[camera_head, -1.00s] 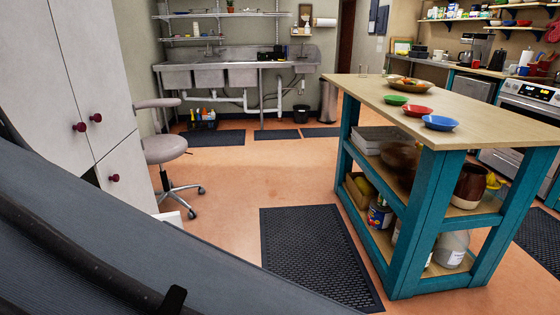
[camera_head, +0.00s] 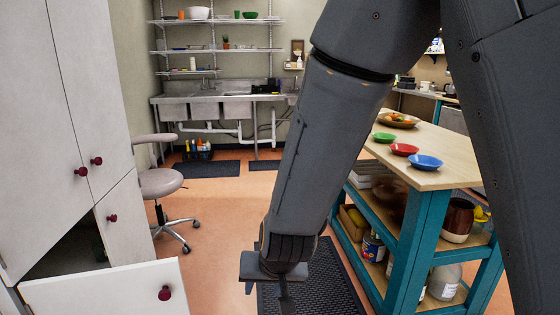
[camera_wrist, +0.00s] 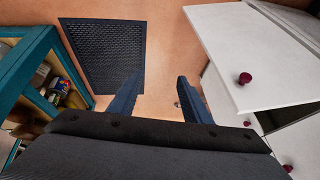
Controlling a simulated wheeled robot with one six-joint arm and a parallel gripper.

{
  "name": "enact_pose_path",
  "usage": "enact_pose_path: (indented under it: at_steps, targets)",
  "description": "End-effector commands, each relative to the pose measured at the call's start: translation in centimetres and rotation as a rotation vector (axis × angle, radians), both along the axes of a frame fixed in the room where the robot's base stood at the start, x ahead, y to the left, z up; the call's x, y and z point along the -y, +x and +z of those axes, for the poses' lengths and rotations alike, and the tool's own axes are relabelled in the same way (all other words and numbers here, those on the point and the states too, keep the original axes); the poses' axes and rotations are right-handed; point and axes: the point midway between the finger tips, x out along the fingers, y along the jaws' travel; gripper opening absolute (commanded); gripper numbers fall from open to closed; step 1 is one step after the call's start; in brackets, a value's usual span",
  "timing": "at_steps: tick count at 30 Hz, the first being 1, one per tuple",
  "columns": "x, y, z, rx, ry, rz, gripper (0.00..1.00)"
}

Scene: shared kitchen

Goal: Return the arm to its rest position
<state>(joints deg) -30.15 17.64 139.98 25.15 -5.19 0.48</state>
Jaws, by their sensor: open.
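My gripper (camera_wrist: 158,98) shows in the wrist view with its two dark fingers apart and nothing between them. It points down over the orange floor, between the kitchen island and the white cabinet. In the head view my arm hangs down across the middle of the picture, and my gripper (camera_head: 284,290) is at its lower end, partly cut off by the bottom edge. It touches nothing that I can see.
A white drawer (camera_head: 95,290) stands pulled out of the cabinet (camera_head: 100,60). The teal island (camera_head: 408,240) with bowls on top is at right. A stool (camera_head: 160,183) stands beyond the drawer. A black mat (camera_wrist: 104,50) lies on open floor.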

Motion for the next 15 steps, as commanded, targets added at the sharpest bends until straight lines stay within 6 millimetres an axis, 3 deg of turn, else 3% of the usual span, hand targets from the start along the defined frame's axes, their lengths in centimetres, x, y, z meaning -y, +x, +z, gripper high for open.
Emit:
enact_pose_path:
  at_steps: [1,5,9,12,15]
  targets:
    - [2.7,-0.4,1.4,-0.037,-0.010,-0.014,0.44]
    - [9.0,-2.7,3.5,-0.150,-0.055,-0.025,0.44]
    - [15.4,-6.2,5.7,-0.270,-0.107,-0.044,0.44]
    - [19.0,-8.8,6.9,-0.344,-0.140,-0.059,0.44]
    - [21.4,-10.7,7.8,-0.396,-0.163,-0.072,0.44]
